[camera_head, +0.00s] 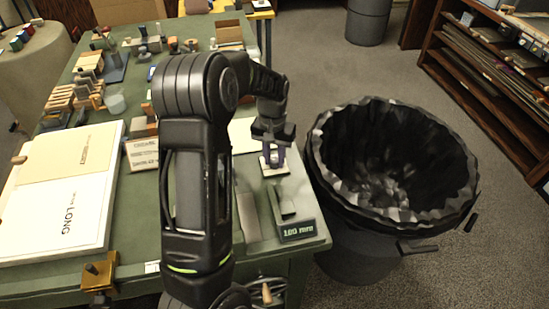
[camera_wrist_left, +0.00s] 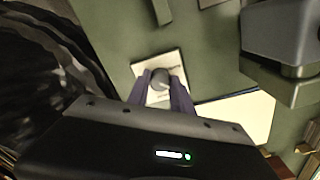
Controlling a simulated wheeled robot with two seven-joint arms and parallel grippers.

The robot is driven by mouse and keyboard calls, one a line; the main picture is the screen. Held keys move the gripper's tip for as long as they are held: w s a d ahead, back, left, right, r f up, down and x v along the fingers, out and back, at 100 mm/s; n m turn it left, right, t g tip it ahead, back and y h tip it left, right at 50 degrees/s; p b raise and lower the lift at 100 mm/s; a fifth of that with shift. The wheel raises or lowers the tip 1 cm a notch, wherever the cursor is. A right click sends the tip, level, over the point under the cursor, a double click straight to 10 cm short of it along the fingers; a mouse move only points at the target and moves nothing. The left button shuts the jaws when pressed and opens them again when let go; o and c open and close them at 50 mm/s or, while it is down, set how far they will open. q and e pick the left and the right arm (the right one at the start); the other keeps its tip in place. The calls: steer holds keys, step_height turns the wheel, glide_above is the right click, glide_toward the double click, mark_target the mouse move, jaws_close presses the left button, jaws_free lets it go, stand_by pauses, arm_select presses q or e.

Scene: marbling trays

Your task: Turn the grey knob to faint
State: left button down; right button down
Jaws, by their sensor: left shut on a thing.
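The grey knob (camera_wrist_left: 159,77) is a round knob on a small square white plate (camera_wrist_left: 173,59) in the left wrist view. The marks on the plate are too small to read. My left gripper (camera_head: 273,163) is over the plate near the table's right edge, its two purple fingers on either side of the knob and closed on it. In the head view the gripper mostly hides the knob, and the white plate (camera_head: 283,171) shows beneath it. Which way the knob points cannot be told. My right gripper is not in view.
A black-lined bin (camera_head: 340,215) stands right of the green table (camera_head: 130,220). A grey-green block marked 100 mm (camera_head: 297,230) lies in front of the plate. A large white board marked LONG (camera_head: 95,205) lies at left. Wooden pieces and small items crowd the far table.

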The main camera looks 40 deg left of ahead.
mark_target(274, 160)
arm_select(q)
steer(key=shift+n, duration=1.1)
steer(key=c, duration=1.1)
jaws_free()
steer(key=shift+c, duration=0.2)
steer(key=shift+r+b, duration=0.3)
steer(key=shift+r, duration=3.6)
